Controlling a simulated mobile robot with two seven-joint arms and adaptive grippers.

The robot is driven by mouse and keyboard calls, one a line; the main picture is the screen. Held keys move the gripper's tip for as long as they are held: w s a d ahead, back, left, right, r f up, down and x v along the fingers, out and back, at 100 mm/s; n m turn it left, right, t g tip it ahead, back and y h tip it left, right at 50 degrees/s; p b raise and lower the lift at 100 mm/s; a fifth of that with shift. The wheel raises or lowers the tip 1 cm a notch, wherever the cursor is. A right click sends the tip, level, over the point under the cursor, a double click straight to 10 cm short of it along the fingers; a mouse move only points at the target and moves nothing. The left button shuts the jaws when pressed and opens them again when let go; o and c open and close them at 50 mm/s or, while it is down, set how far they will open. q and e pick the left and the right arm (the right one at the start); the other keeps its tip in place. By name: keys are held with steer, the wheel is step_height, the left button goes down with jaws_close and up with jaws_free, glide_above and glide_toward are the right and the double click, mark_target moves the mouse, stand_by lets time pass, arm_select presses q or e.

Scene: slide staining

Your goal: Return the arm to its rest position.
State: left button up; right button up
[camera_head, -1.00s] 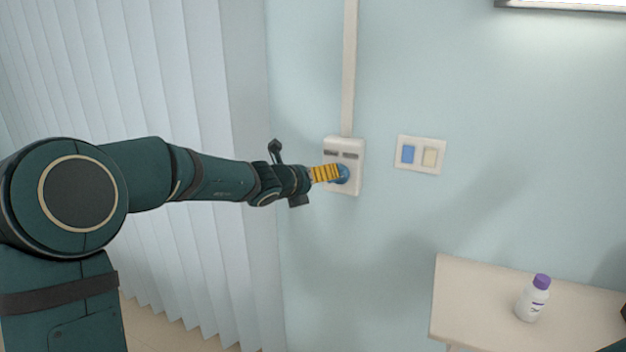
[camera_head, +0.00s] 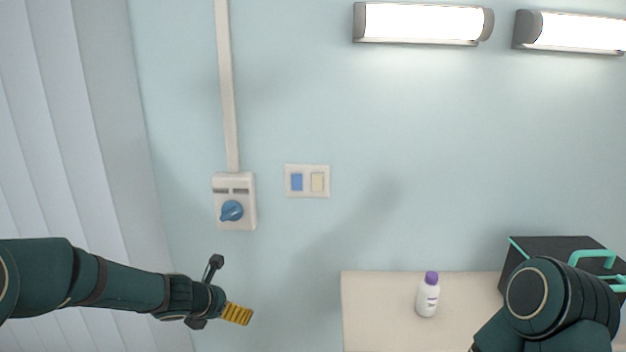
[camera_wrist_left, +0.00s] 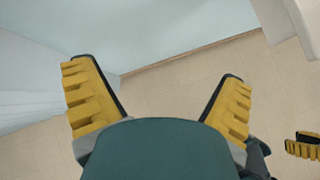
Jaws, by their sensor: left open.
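My left gripper (camera_head: 237,314) is below the wall box (camera_head: 246,215) in the head view, clear of its blue knob (camera_head: 232,211). In the left wrist view the same gripper (camera_wrist_left: 157,74) has its two yellow fingers spread wide, with nothing between them. The knob's grip is tilted towards the lower left. My right arm shows at the lower right of the head view, but its gripper is outside that view. A yellow and black gripper part, seemingly my right gripper (camera_wrist_left: 303,146), shows at the right edge of the left wrist view; its opening is unclear.
A pale table (camera_head: 375,310) holds a white bottle (camera_head: 427,298) with a purple cap and a dark case (camera_head: 525,250) with teal handles. A switch plate (camera_head: 307,190) is on the wall. Blinds (camera_head: 60,150) hang at the left. Bare floor (camera_wrist_left: 180,95) lies below the left gripper.

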arm_select(q)
steer(key=s+d+f+m+g, duration=0.3)
steer(key=s+d+f+m, duration=0.2)
steer(key=s+f+m, duration=0.7)
steer(key=s+d+f+m+g+h, duration=0.1)
steer(key=s+d+f+m+g, duration=0.2)
steer(key=s+d+f+m, duration=0.3)
steer(key=s+f+m, duration=0.5)
steer(key=s+m, duration=0.5)
steer(key=shift+f+g, duration=0.4)
steer(key=shift+c, duration=0.2)
